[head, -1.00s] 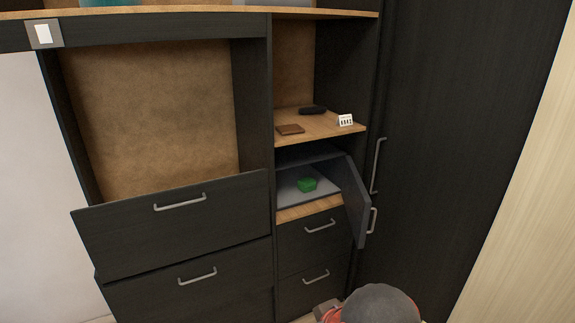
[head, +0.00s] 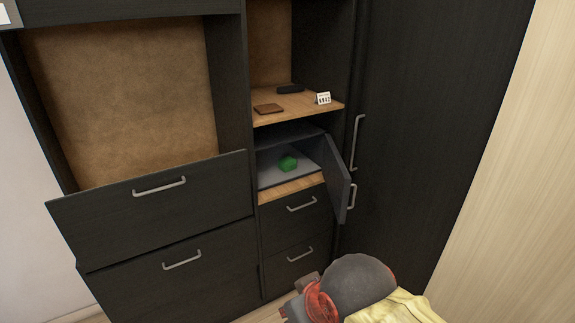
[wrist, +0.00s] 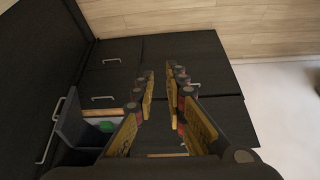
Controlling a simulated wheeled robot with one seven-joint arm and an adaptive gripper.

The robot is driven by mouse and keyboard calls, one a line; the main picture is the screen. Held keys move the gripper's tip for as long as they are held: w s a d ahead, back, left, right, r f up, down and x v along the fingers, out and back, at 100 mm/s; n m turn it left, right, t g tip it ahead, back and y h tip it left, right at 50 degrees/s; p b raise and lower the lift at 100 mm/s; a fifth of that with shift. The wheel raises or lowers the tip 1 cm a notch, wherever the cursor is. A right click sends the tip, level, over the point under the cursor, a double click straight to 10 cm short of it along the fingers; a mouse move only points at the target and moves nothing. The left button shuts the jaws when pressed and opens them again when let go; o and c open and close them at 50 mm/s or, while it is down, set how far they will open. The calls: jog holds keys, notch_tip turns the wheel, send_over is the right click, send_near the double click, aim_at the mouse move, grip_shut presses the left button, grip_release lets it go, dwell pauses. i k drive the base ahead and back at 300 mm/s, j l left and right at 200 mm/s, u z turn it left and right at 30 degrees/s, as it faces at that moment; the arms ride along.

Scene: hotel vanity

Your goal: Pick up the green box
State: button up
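The green box (head: 288,163) sits inside a small open compartment (head: 268,178) of the dark cabinet, on its grey floor. The compartment's door (head: 337,178) stands open to the right. The green box also shows partly at the left of the wrist view (wrist: 105,127). My gripper (wrist: 160,85) is open and empty in the wrist view, its two yellow-padded fingers apart. It is away from the box, which lies to the left of the fingers there. In the head view my arm shows at the bottom, and the fingertips cannot be made out.
A shelf (head: 290,106) above the compartment holds a brown wallet-like item (head: 268,109), a black object (head: 290,89) and a small white number block (head: 323,98). Closed drawers (head: 303,228) lie below. A tall dark door (head: 420,130) stands at the right.

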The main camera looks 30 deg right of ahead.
aim_at(286, 164)
jog(key=i+l+z, duration=0.1)
jog(key=i+l, duration=0.2)
jog(key=i, duration=0.15)
jog(key=i+l+z, duration=0.15)
jog(key=i, duration=0.35)
jog(key=i+l+z, duration=0.1)
jog(key=i+l, duration=0.25)
jog(key=i+l+z, duration=0.15)
jog(key=i, duration=0.45)
